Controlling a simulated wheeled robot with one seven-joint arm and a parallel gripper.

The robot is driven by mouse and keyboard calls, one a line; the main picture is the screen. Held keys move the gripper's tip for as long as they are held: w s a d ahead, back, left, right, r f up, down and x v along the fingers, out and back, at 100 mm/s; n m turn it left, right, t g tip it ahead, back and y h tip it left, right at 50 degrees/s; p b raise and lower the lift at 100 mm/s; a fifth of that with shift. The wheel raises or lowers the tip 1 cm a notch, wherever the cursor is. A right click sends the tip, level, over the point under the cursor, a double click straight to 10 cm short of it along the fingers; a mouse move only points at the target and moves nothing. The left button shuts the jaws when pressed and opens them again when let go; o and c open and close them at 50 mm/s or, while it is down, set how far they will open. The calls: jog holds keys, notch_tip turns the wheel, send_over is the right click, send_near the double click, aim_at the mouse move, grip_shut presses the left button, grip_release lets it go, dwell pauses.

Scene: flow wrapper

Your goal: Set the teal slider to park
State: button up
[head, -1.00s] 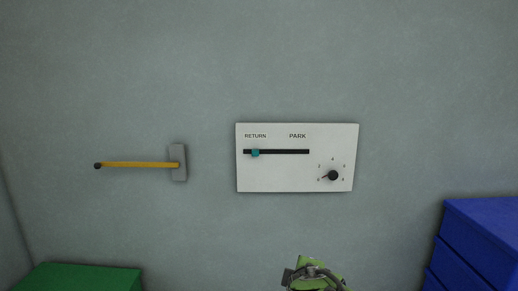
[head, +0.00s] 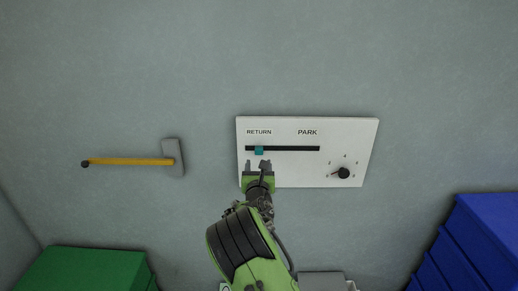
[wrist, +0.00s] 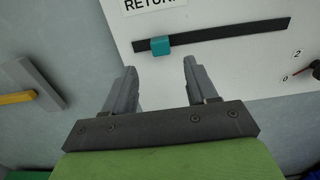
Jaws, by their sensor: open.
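The teal slider (head: 259,150) sits near the left end of a black horizontal slot (head: 295,149) on a white wall panel (head: 225,0). It is below the word RETURN; the word PARK (head: 307,132) is further right. In the wrist view the teal slider (wrist: 160,46) lies ahead of the two fingers, between their lines and nearer the left one. My gripper (head: 259,165) is open and empty, just below the slider in the head view. In the wrist view my gripper (wrist: 160,75) appears apart from the slider.
A black dial (head: 343,173) with numbers is at the panel's lower right. A green box (head: 90,272) and blue drawers (head: 480,245) stand low at either side.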

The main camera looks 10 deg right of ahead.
aim_at(259, 152)
jog(key=w, duration=0.2)
jog(key=w+d+p, duration=0.1)
jog(key=w, duration=0.5)
jog(key=shift+w+d+p, duration=0.2)
jog(key=shift+d+p, duration=0.15)
jog(key=shift+d, duration=0.05)
jog(key=shift+s, duration=0.1)
grip_shut()
